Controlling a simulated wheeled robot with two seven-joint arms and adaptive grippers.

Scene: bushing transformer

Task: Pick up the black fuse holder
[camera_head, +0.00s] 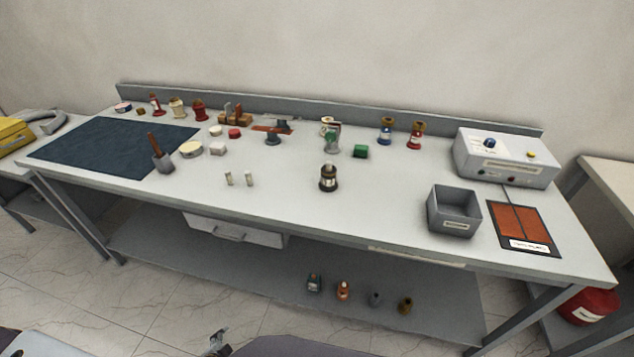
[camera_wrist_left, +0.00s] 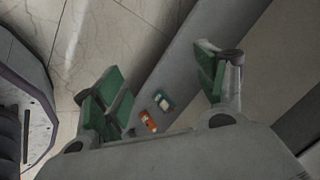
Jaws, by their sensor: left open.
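A black holder-like piece (camera_head: 328,179) with a pale label and a brownish top stands upright on the middle front of the workbench; I take it to be the black fuse holder. Nothing touches it. My left gripper (camera_head: 218,343) shows small at the bottom of the head view, in front of and below the bench, far from that piece. In the left wrist view the green-padded fingers of the gripper (camera_wrist_left: 162,88) are spread wide with nothing held. The black piece is not seen in that view. My right gripper is not in view.
The workbench (camera_head: 290,205) also bears a grey bin (camera_head: 454,211), a control box (camera_head: 507,157), a dark blue mat (camera_head: 115,145) and two small cylinders (camera_head: 240,179). Several small parts stand on the lower shelf, including an orange one (camera_head: 343,290). The bench front around the black piece is clear.

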